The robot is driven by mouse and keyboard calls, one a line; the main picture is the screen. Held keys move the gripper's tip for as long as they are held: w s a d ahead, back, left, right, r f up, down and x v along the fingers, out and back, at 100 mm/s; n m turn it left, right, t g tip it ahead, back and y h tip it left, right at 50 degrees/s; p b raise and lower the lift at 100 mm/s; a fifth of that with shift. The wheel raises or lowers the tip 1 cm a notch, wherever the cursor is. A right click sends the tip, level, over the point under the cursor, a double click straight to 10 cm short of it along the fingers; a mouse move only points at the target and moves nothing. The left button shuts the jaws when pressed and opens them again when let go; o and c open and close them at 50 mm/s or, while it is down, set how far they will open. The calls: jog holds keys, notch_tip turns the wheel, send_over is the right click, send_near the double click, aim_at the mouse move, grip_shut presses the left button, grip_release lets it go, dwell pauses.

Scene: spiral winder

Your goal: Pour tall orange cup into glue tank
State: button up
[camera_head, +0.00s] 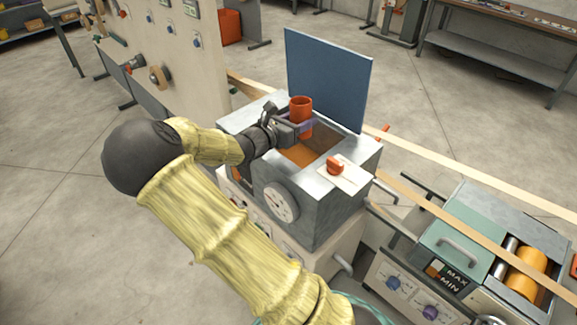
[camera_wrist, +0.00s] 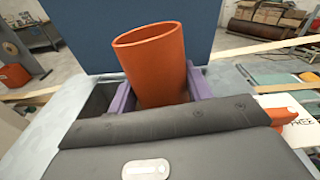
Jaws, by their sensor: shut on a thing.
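The tall orange cup (camera_head: 301,107) is held over the open glue tank (camera_head: 324,156), near its back. It stands about upright in the head view and leans a little in the wrist view (camera_wrist: 153,62). My gripper (camera_head: 303,126) is shut on the cup; its purple fingers show on either side of it in the wrist view (camera_wrist: 157,92). The tank is a grey metal box with orange-brown glue inside. Its blue lid (camera_head: 328,80) stands raised behind the opening. The cup's contents are hidden.
A red knob (camera_head: 335,165) on a pale plate sits at the tank's front right corner. A round gauge (camera_head: 281,201) is on its front. A beige control panel (camera_head: 165,50) stands left, a green-covered unit (camera_head: 465,235) right. Long pale strips run beside the tank.

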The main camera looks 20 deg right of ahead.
aim_at(300, 100)
jog(key=shift+w+f+m+h+b, duration=0.25)
jog(key=shift+f+m+b, duration=0.25)
jog(key=shift+b, duration=0.5)
jog(key=shift+r, duration=0.3)
jog(key=shift+r, duration=0.1)
notch_tip(300, 100, up, 6)
jog(key=p, duration=0.5)
